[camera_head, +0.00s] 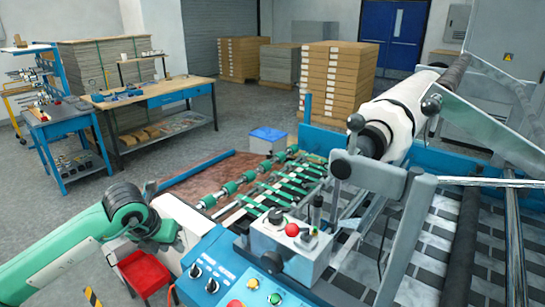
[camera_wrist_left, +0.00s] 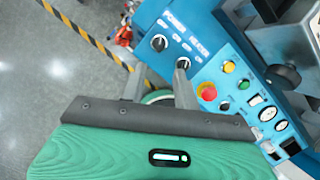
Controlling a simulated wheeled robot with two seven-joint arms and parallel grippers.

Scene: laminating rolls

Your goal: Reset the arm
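My left arm comes in from the lower left in the head view, green and white with a black joint. My left gripper (camera_head: 180,222) is beside the left edge of the blue machine's control panel (camera_head: 235,275); its fingertips cannot be made out there. In the left wrist view, two grey fingers of the left gripper (camera_wrist_left: 158,88) stand apart with nothing seen held between them. They are near the panel's black knobs (camera_wrist_left: 160,43) and red button (camera_wrist_left: 206,91). My right gripper is not in view.
A white roll (camera_head: 400,112) sits on the machine's shaft. A control box with a red button (camera_head: 292,230) stands above the panel. A red stool (camera_head: 147,272) is below my left arm. A workbench (camera_head: 165,92) and stacked cartons (camera_head: 337,85) stand behind; grey floor lies between.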

